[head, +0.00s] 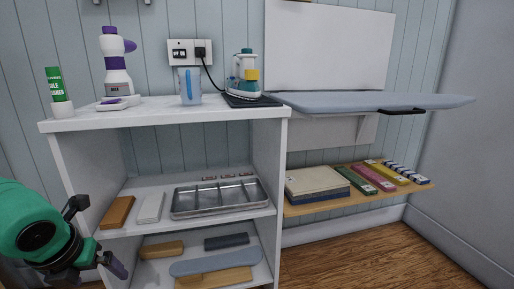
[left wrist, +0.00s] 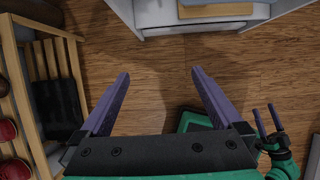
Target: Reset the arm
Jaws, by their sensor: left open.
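My left gripper (head: 117,268) is low at the left of the head view, in front of the left side of the white shelf unit (head: 170,121). In the left wrist view its two purple fingers (left wrist: 160,85) are spread wide with only wood floor between them. It is open and empty. My right gripper (left wrist: 264,117) shows small at the right edge of the left wrist view, with a gap between its fingers and nothing seen in it. It is outside the head view.
The shelf unit holds a metal tray (head: 220,198), with brushes and blocks below. An iron (head: 243,75) and blue cup (head: 190,88) stand on top. An ironing board (head: 370,102) juts out at right. A wooden rack (left wrist: 45,75) stands left in the wrist view. Wood floor (left wrist: 170,60) between is clear.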

